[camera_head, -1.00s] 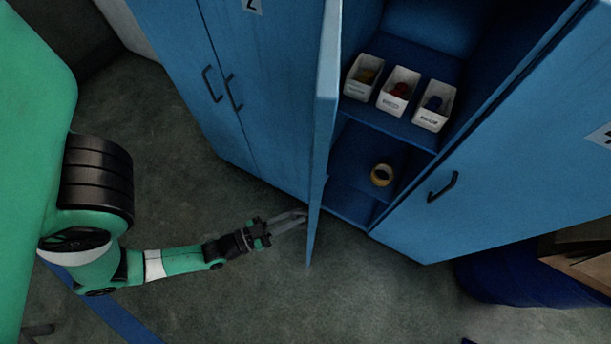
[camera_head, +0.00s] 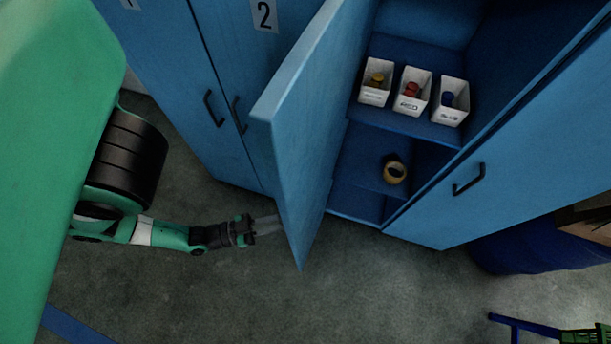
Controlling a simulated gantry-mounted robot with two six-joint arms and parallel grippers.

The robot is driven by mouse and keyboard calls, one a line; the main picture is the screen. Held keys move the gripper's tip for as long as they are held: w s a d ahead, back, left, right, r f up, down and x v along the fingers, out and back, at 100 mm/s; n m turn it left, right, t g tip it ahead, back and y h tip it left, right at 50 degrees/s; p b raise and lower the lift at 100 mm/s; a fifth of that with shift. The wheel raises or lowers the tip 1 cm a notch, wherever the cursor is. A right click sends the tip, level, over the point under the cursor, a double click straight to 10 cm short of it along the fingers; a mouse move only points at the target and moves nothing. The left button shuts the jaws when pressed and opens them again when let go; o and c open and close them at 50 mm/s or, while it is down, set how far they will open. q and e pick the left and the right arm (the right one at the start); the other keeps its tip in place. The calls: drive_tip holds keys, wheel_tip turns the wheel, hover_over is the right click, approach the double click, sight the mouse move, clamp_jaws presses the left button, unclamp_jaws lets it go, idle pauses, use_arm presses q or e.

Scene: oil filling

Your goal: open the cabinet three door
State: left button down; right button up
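The cabinet three door (camera_head: 312,140) is the blue door standing partly open, swung out toward the lower left, its inner face turned to me. Behind it the cabinet compartment (camera_head: 408,62) is exposed. My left gripper (camera_head: 265,226) is at the lower part of the door, on its outer side near the free edge. Its fingertips end at or behind the door edge, so I cannot tell whether they grip, touch or are spread. The door's handle is hidden. My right gripper is not in view.
Inside, white bins (camera_head: 411,91) with yellow, red and blue items stand on a shelf, with a yellow tape roll (camera_head: 394,169) below. The cabinet two door (camera_head: 262,60) and another closed door with a handle (camera_head: 468,179) flank the opening. Grey floor (camera_head: 330,300) is free in front.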

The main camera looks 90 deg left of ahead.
use_arm(q)
drive_tip(key=shift+w, duration=0.1)
drive_tip(key=c, duration=0.8)
unclamp_jaws()
drive_tip(key=shift+a, duration=0.1)
drive_tip(key=shift+c, duration=0.2)
drive_tip(key=s+d+b, duration=0.1)
drive_tip(key=s+d, duration=0.1)
drive_tip(key=s, duration=0.9)
drive_tip(key=shift+s, duration=0.2)
